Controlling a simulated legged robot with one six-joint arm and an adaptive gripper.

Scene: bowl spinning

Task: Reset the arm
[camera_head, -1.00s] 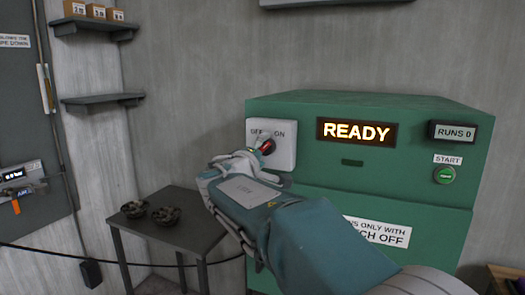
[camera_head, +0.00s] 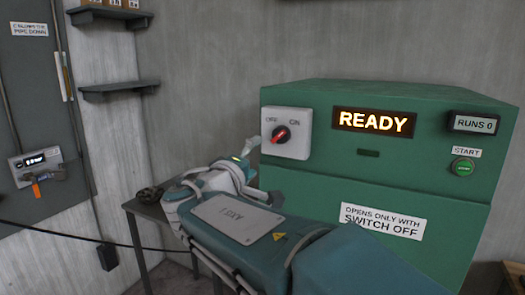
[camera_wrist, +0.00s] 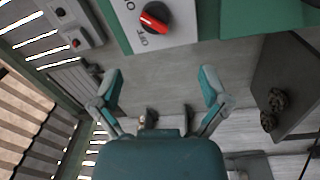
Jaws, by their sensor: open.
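My gripper (camera_wrist: 160,85) is open and empty in the wrist view, with its two teal fingers spread apart. In the head view my gripper (camera_head: 246,155) is below and left of the switch plate, clear of the red knob (camera_head: 281,134). The knob sits on a white plate (camera_head: 300,120) marked OFF and ON, on the green machine (camera_head: 400,185). The knob also shows near the top of the wrist view (camera_wrist: 155,18). The lit display (camera_head: 373,122) reads READY. My teal arm covers the machine's lower left and part of the small table.
A dark table (camera_head: 150,210) stands left of the machine, with dark round parts (camera_wrist: 278,100) on it. A green START button (camera_head: 463,166) is at the machine's right. Wall shelves (camera_head: 120,88) and a grey panel (camera_head: 30,120) are at the left. A dark cable (camera_head: 60,234) crosses low.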

